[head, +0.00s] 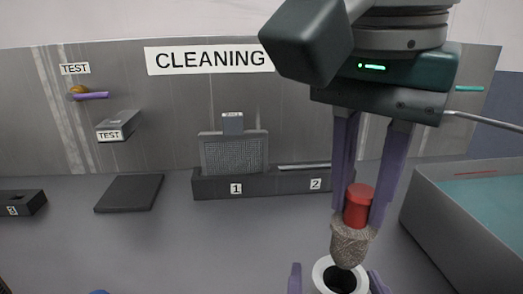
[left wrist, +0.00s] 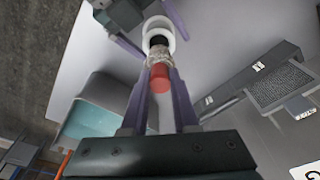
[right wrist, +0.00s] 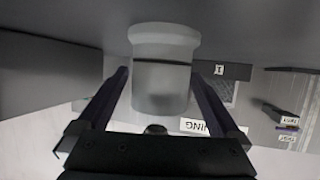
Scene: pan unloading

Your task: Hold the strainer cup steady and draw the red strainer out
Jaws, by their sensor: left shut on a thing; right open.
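The red strainer (head: 359,203) has a red top and a grainy grey-brown lower part. My left gripper (head: 358,212) points down from above and is shut on it. The white cup (head: 322,268) stands upright just below, its dark opening partly covered by the strainer's tip. Whether the tip is still inside the rim I cannot tell. The left wrist view shows the strainer (left wrist: 159,78) in line with the cup rim (left wrist: 149,27). My right gripper (head: 335,284) is open, its fingers either side of the cup; the right wrist view shows gaps beside the cup (right wrist: 160,88).
A grey bin with a teal inside (head: 425,205) stands at the right. A dark rack (head: 262,187) marked 1 and 2 stands at the back under the CLEANING sign (head: 208,59). A dark flat pad (head: 128,193) lies at the left. The table left of the cup is mostly clear.

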